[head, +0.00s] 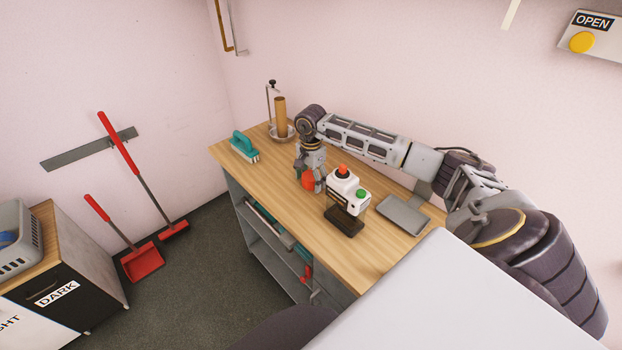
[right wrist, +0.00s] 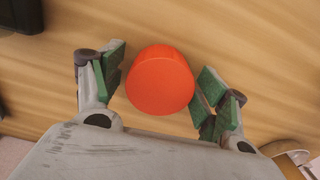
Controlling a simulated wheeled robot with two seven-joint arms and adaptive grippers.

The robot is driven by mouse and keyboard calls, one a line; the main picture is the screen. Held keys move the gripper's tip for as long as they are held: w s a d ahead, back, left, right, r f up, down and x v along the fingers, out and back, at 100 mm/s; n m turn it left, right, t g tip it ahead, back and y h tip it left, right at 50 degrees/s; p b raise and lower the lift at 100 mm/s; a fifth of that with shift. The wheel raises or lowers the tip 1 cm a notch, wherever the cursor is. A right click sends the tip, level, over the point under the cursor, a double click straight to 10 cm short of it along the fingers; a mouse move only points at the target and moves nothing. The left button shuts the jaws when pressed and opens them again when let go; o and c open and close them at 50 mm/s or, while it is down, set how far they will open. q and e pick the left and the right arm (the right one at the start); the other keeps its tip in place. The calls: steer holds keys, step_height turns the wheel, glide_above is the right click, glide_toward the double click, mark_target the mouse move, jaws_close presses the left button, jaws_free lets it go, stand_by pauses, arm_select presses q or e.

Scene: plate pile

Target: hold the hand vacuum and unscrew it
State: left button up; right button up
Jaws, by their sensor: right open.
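My right gripper (head: 310,180) points down at the worktable, with its fingers open on either side of a round red thing (head: 307,182). In the right wrist view this red thing (right wrist: 160,80) is a smooth cylinder or cap between the green finger pads. The right pad is very close to it; whether it touches I cannot tell. A white device (head: 342,186) with an orange knob and a green button stands on a dark base (head: 344,222), just right of the gripper. I cannot tell for sure which of these is the hand vacuum. My left gripper is not in view.
The wooden worktable (head: 270,202) also holds a teal brush (head: 244,147), a metal bowl (head: 283,138) with a brown roll at the back, and a grey tray (head: 403,214) at the right. The table's front left part is clear.

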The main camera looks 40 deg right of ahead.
mark_target(311, 175)
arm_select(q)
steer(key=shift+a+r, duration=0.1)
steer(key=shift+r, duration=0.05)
arm_select(e)
steer(key=shift+r, duration=0.1)
steer(key=shift+r, duration=0.2)
step_height(311, 175, up, 10)
steer(key=shift+f+b, duration=0.2)
steer(key=shift+b, duration=0.25)
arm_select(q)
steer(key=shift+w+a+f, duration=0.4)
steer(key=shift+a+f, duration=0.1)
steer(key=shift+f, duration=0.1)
arm_select(e)
steer(key=shift+r, duration=1)
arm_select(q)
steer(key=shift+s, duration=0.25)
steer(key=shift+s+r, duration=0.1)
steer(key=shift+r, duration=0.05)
arm_select(e)
steer(key=shift+r, duration=0.2)
